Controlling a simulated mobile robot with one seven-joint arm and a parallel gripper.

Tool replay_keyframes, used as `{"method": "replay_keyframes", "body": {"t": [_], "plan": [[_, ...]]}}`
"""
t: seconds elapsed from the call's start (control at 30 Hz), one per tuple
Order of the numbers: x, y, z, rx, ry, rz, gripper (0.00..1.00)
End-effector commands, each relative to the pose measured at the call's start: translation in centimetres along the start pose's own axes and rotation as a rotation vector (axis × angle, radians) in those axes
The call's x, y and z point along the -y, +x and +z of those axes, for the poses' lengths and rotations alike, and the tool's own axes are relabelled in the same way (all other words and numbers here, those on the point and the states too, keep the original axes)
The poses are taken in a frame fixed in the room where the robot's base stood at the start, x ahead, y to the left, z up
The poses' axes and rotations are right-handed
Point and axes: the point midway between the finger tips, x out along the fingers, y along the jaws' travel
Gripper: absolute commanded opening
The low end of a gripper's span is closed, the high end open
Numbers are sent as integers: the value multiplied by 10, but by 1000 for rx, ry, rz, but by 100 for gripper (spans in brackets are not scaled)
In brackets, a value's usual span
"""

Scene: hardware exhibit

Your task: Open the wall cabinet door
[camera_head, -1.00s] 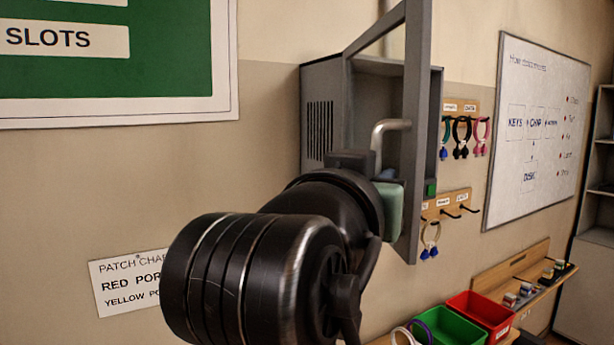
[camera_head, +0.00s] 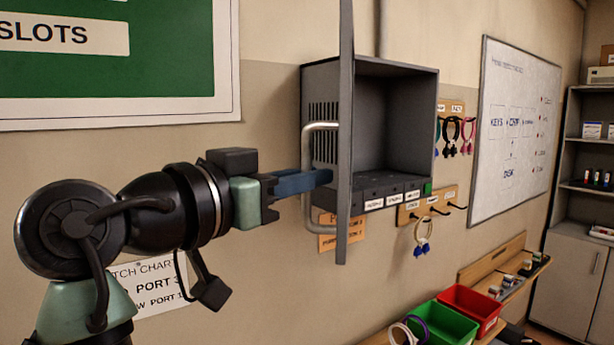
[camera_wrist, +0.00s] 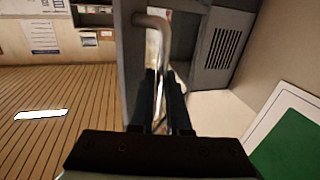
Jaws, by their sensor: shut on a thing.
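The grey wall cabinet (camera_head: 395,125) is fixed to the wall in the head view, its front uncovered and its inside visible. Its door (camera_head: 345,130) stands swung out and appears nearly edge-on. A silver bar handle (camera_head: 321,126) is on the door's left-facing side. My gripper (camera_head: 318,180) reaches in from the left and is shut on the handle. In the wrist view, the handle (camera_wrist: 152,20) runs down between the dark fingers (camera_wrist: 163,98), with the door (camera_wrist: 131,60) to the left and the vented cabinet side (camera_wrist: 220,48) to the right.
Labelled slots (camera_head: 392,198) line the cabinet's bottom. Green (camera_head: 443,327) and red (camera_head: 472,308) bins sit below at right. A whiteboard (camera_head: 515,130) is farther right. The wall left of the cabinet carries a green sign (camera_head: 110,80).

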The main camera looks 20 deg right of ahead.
Motion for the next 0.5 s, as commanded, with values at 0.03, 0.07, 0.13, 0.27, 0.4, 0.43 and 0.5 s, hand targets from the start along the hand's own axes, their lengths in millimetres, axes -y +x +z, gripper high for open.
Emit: {"method": "replay_keyframes", "body": {"t": [0.03, 0.07, 0.13, 0.27, 0.4, 0.43, 0.5], "plan": [[-1, 1, -2, -5, 1, 0, 0], [-1, 1, -2, -5, 2, 0, 0], [-1, 1, -2, -5, 2, 0, 0], [-1, 1, -2, -4, 2, 0, 27], [-1, 1, -1, -2, 1, 0, 27], [-1, 1, -1, -2, 1, 0, 27], [-1, 0, -1, -1, 1, 0, 27]]}}
